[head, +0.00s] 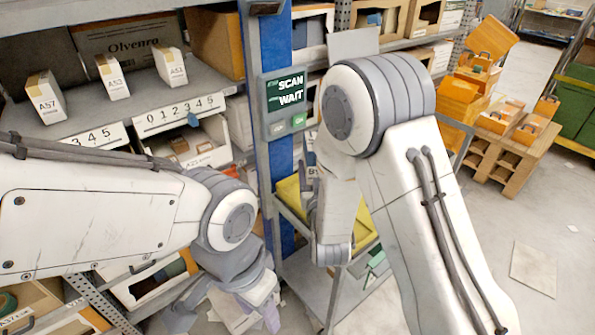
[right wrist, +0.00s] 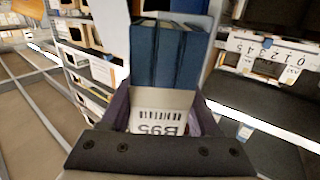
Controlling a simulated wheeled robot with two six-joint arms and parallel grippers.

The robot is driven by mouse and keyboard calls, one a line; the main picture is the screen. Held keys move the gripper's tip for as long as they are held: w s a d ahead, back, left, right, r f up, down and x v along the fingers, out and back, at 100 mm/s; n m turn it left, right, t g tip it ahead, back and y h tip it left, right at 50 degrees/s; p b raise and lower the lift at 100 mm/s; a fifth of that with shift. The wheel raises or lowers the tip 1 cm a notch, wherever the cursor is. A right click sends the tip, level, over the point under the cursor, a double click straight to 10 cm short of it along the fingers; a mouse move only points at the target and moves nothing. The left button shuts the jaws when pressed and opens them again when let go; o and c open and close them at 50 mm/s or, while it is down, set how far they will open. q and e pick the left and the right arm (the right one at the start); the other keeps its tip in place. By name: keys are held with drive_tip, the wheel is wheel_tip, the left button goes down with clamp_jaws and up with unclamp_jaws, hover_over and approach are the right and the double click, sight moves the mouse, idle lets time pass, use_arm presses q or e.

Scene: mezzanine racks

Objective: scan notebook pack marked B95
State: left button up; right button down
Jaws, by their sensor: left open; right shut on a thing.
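The notebook pack (right wrist: 165,60) is a bundle of dark blue notebooks in a pale band. Its band carries a barcode and the mark B95, which reads upside down in the right wrist view. My right gripper (right wrist: 165,112) is shut on the pack, with a purple finger on each side. In the head view my right arm mostly hides that gripper, and only a bit of label shows beside the blue post. The scan station's screen (head: 287,96) on the post reads SCAN WAIT.
A trolley (head: 300,262) with a yellow tray stands below the screen. Orange crates (head: 500,120) sit on a wooden stand at the right. The floor at lower right is mostly clear.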

drive_tip(key=r+b, duration=0.1)
drive_tip(key=b, duration=0.1)
drive_tip(key=r+y+b, duration=0.1)
drive_tip(key=b, duration=0.1)
drive_tip(key=shift+s+a+n+b, duration=0.2)
drive_tip(key=shift+s+n+b, duration=0.15)
drive_tip(key=shift+s+n, duration=0.05)
use_arm(q)
wheel_tip(320, 180, down, 8)
drive_tip(key=b, duration=0.1)
use_arm(e)
drive_tip(key=shift+s+r+y, duration=0.3)
drive_tip(key=shift+s+r, duration=0.05)
drive_tip(key=shift+r, duration=0.25)
drive_tip(key=shift+a+r+n, duration=0.1)
drive_tip(key=shift+r+n, duration=0.1)
drive_tip(key=shift+n, duration=0.1)
use_arm(q)
drive_tip(key=shift+r+p, duration=1.95)
drive_tip(key=shift+r, duration=0.2)
use_arm(e)
drive_tip(key=w+a+r, duration=0.1)
drive_tip(key=w+a, duration=0.4)
drive_tip(key=w, duration=0.3)
drive_tip(key=shift+a, duration=0.4)
